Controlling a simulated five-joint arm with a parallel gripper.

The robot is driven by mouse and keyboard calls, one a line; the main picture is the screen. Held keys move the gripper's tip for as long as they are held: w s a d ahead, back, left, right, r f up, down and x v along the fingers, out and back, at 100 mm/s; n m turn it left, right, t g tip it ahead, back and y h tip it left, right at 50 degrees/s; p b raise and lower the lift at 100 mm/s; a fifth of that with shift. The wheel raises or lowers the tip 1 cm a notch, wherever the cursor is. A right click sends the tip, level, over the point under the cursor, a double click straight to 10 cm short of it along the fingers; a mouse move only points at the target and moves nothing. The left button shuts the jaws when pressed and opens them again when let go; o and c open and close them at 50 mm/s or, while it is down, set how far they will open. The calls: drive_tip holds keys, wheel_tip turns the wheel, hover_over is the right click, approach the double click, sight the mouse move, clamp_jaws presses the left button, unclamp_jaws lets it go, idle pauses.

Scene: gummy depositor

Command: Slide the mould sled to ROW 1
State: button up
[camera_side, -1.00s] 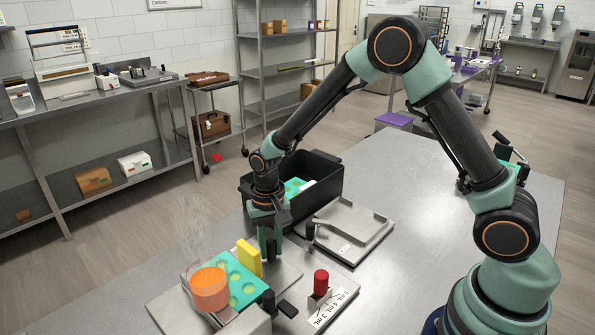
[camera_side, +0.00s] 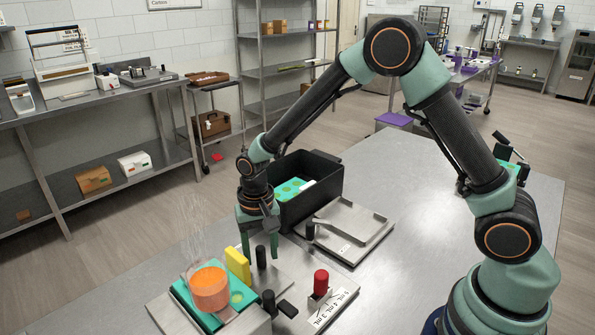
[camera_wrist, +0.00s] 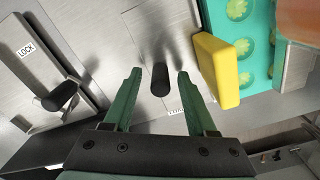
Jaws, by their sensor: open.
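The mould sled carries a teal mould (camera_side: 238,298) with round cavities, a yellow block (camera_side: 237,264) at its edge, and an upright black peg (camera_side: 261,257). In the wrist view the peg (camera_wrist: 160,80) stands between the fingers of my gripper (camera_wrist: 159,74), with a gap on both sides. My gripper (camera_side: 260,252) is open and points down over the peg. The yellow block (camera_wrist: 217,70) and mould (camera_wrist: 257,32) lie to the right in the wrist view. The orange-filled hopper (camera_side: 209,288) hides part of the mould. A label near the peg is partly hidden and unreadable.
A red knob (camera_side: 320,281) with a millilitre scale stands at the right. A black bin (camera_side: 315,202) and a metal tray (camera_side: 350,230) are behind. The table (camera_side: 440,210) is clear to the right.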

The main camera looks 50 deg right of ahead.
wheel_tip(320, 180, up, 10)
drive_tip(key=shift+r, duration=0.85)
drive_tip(key=s+d+r+n+t, duration=0.5)
drive_tip(key=s+d+r, duration=0.4)
drive_tip(key=s, duration=0.4)
drive_tip(key=shift+s+d+r+t, duration=0.3)
drive_tip(key=shift+d+r, duration=0.1)
drive_tip(key=shift+d, duration=0.1)
